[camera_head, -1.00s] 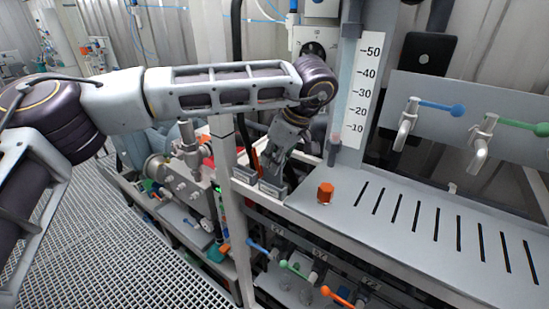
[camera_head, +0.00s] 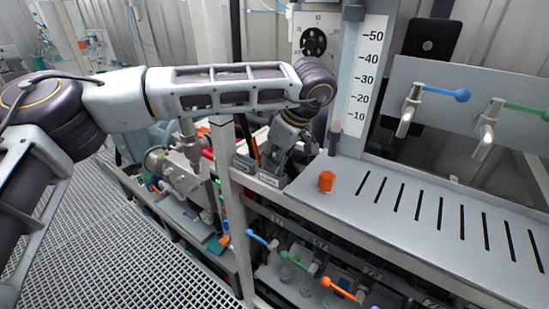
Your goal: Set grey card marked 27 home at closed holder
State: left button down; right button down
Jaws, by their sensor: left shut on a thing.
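My left gripper (camera_head: 275,153) reaches down from the end of my left arm, over two small grey holders at the left end of the bench. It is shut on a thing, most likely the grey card. The card is too small and too hidden by the fingers to make out, and no 27 can be read. One holder (camera_head: 243,164) stands left of the gripper. The other holder (camera_head: 269,179), with a pale label on its front, is just below it. I cannot tell which is closed, or whether the held thing touches a holder. My right gripper is out of view.
The slotted grey bench top (camera_head: 400,215) holds an orange knob (camera_head: 326,182). A post (camera_head: 230,200) stands left of the holders. A scale (camera_head: 366,80) rises behind. Taps with a blue lever (camera_head: 447,92) and a green lever hang at the right. Several valves sit below.

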pick_arm(q)
jog(key=shift+f, duration=0.4)
dwell(0.9)
jog(key=c, duration=1.3)
grip_release()
jog(key=shift+r, duration=0.1)
jog(key=shift+v, duration=5.95)
